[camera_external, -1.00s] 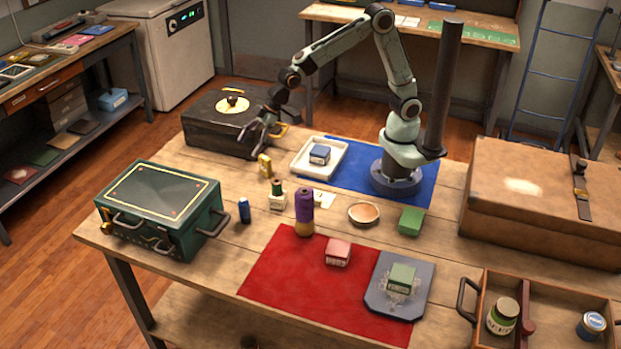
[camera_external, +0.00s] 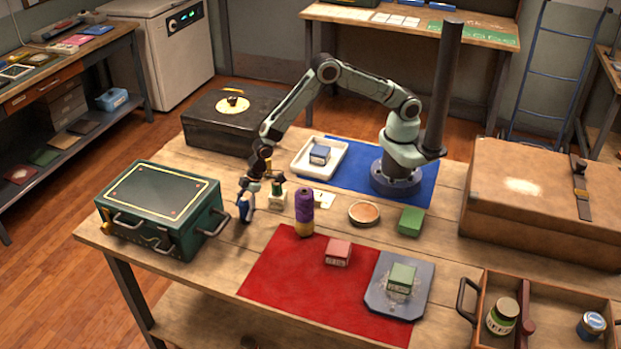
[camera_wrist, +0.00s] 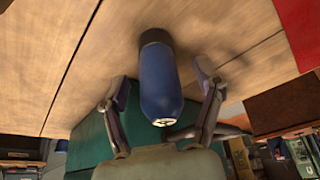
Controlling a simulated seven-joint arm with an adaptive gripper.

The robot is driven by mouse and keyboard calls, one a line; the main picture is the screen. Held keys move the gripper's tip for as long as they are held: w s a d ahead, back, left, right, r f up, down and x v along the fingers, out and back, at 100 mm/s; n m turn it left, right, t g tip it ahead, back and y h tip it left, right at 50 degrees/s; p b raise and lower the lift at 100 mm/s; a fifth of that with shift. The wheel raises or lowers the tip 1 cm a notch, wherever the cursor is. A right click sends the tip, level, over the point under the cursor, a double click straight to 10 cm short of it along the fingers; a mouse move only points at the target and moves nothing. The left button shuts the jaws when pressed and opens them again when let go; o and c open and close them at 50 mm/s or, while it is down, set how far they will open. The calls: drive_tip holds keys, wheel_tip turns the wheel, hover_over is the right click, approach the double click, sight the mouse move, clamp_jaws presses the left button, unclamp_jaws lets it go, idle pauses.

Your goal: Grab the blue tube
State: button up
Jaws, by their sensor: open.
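The blue tube (camera_external: 245,212) stands upright on the wooden table, just right of the green metal case. In the wrist view the blue tube (camera_wrist: 161,85) has a dark end at the table and a pale mark on its near end. My gripper (camera_external: 260,194) is low over the table at the tube. In the wrist view my gripper (camera_wrist: 163,85) is open, with one finger on each side of the tube and a gap visible on both sides. In the external view the fingers partly cover the tube.
The green case (camera_external: 160,208) stands close on the left. A red mat (camera_external: 290,285) lies in front. A black case (camera_external: 225,125) is behind.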

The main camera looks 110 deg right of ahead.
drive_tip(key=shift+c, duration=0.3)
drive_tip(key=c, duration=0.9)
